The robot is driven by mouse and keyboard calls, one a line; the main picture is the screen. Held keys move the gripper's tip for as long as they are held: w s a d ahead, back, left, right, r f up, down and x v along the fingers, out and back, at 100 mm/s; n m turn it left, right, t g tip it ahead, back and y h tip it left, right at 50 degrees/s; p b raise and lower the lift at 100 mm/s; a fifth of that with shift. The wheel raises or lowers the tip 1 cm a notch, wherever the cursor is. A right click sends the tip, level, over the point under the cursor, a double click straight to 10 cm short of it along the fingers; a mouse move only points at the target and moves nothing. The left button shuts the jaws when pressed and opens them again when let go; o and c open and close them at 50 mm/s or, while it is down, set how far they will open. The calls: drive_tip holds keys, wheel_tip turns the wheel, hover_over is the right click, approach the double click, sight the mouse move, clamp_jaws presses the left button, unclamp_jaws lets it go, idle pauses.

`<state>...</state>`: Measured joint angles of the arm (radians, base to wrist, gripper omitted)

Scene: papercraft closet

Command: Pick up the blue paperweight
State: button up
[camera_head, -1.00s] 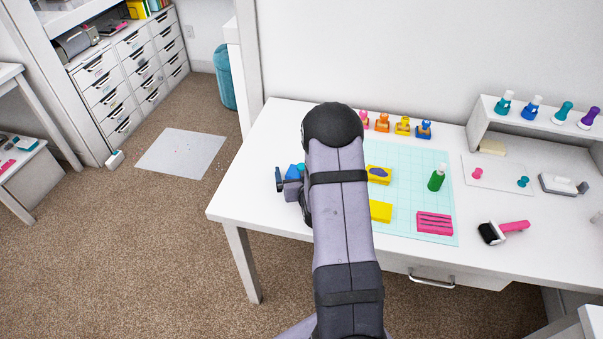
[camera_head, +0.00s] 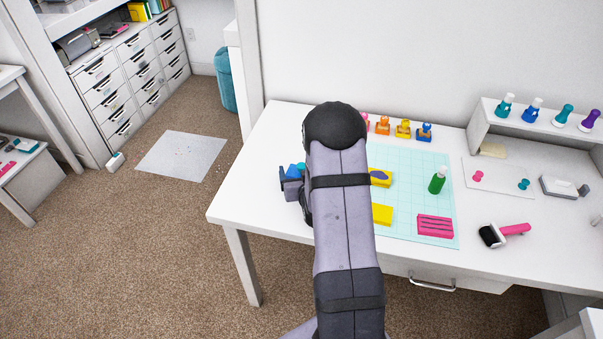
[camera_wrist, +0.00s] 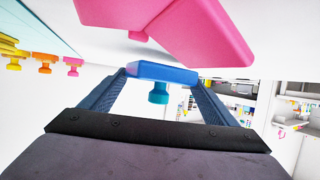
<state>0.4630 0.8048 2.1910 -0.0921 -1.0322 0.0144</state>
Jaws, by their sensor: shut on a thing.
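The blue paperweight (camera_wrist: 165,73) is a flat blue block, held between the fingertips of my gripper (camera_wrist: 162,76) in the wrist view. A teal knob (camera_wrist: 158,93) shows right against it; I cannot tell whether it is part of it. In the head view the blue paperweight (camera_head: 293,171) shows at the left of my arm, over the left part of the table. My gripper (camera_head: 291,186) is just below it there, partly hidden by my arm. Whether the block is clear of the table is not plain.
A large pink block (camera_wrist: 190,30) lies close to the fingertips in the wrist view. A cutting mat (camera_head: 405,157) holds yellow blocks, a green bottle (camera_head: 437,181) and a pink block (camera_head: 435,225). Small coloured pieces (camera_head: 403,129) line the back. The table's left front corner is clear.

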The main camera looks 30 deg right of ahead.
sight(301, 165)
wheel_tip(301, 165, up, 9)
drive_tip(key=shift+f, duration=0.15)
idle(0.4)
